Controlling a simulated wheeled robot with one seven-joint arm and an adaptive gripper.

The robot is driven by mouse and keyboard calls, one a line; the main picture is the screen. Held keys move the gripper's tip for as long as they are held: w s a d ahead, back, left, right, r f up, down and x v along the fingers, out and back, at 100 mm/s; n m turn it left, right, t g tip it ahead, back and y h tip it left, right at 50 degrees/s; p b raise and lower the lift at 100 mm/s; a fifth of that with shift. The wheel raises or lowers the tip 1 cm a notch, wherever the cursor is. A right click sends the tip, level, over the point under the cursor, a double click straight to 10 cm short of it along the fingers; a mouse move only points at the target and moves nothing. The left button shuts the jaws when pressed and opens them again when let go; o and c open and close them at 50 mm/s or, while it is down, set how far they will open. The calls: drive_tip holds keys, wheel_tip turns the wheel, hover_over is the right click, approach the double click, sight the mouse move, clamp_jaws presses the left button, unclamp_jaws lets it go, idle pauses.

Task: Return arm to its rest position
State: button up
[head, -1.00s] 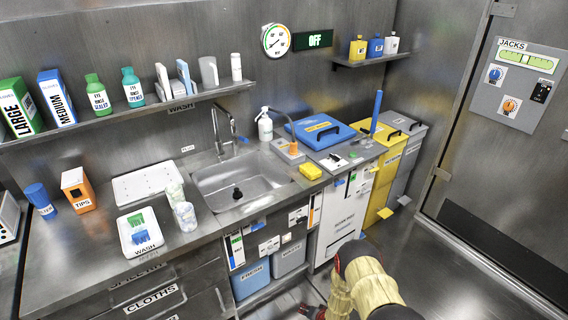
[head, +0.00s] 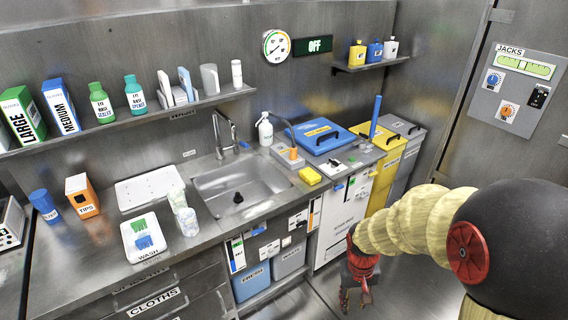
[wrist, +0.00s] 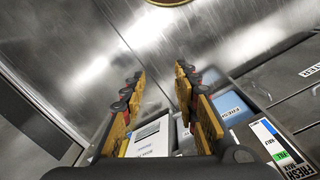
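My arm comes in from the right of the head view, and my gripper (head: 358,285) hangs low in front of the white cabinet under the bench. In the wrist view the two yellow-and-black fingers of my gripper (wrist: 160,92) stand wide apart. Nothing is held between them. Beyond the fingers the wrist view shows bare metal floor, the blue FRESH bin (wrist: 232,108) and part of a white panel.
The steel bench with its sink (head: 240,190) runs along the left and back. A blue-lidded box (head: 318,135), a yellow bin (head: 388,150) and a grey bin (head: 408,130) stand at the back. The door wall is at right. Floor in front is clear.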

drive_tip(key=s+r+t+p, duration=0.1)
drive_tip(key=s+r, duration=0.3)
drive_tip(key=r, duration=0.5)
drive_tip(key=s+r+t+p, duration=0.1)
drive_tip(key=s+r+t, duration=0.2)
drive_tip(key=r, duration=0.7)
drive_tip(key=s+r+t+p, duration=0.1)
drive_tip(key=s+r+t, duration=0.1)
drive_tip(key=s+r, duration=0.4)
wheel_tip(320, 180, up, 4)
drive_tip(key=shift+s+a+r+y+p, duration=0.25)
drive_tip(key=shift+s+a+y+p, duration=0.05)
drive_tip(key=shift+s+a, duration=0.1)
